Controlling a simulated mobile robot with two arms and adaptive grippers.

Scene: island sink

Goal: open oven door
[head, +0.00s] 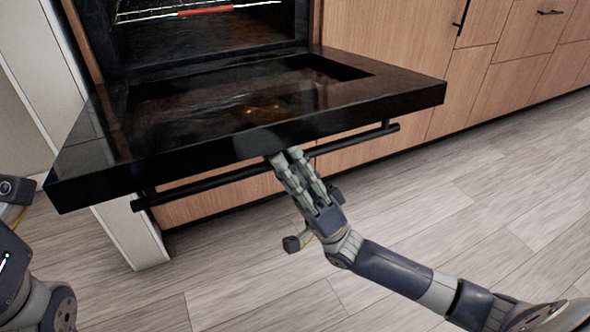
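The black oven door (412,96) is folded down and lies about level in front of the oven (215,35), whose cavity is open. A long black bar handle (225,180) runs below the door's front edge. My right gripper (284,157) is at the middle of the door's front edge, by the handle. Its fingertips reach up to the underside of the edge and are partly hidden there. I cannot tell whether they press on the door or grip anything. Part of my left arm (35,295) shows at the lower left; its gripper is out of the picture.
A wire rack with a red strip (205,11) is inside the oven. Wooden cabinets with black pulls (500,60) stand to the right. A white panel (130,235) stands at the left below the door. The wood-plank floor (480,225) is clear in front.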

